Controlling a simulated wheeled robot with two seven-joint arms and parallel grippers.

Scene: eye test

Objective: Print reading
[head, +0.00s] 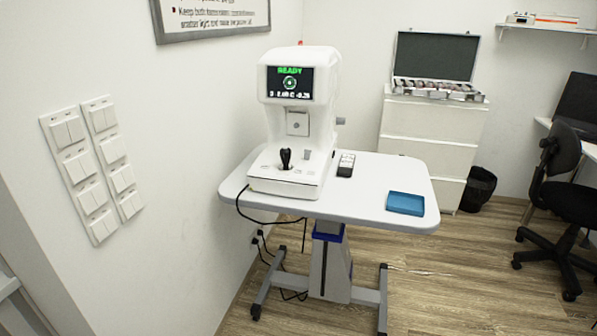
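A white eye-test machine (293,125) stands upright on a white table (370,187). Its screen (290,83) shows "READY" in green with a ring mark and a line of small figures below that I cannot read surely. A black joystick (285,158) stands on its base, with a small grey knob (306,154) to the right. No printed paper is visible at the machine. Neither of my grippers is in view.
A dark remote-like device (346,165) and a blue tray (405,203) lie on the table. Wall switches (92,170) are at left. Behind are a white drawer cabinet (430,135) with an open case (435,58), a black bin (478,188) and an office chair (570,200). Cables hang below the table.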

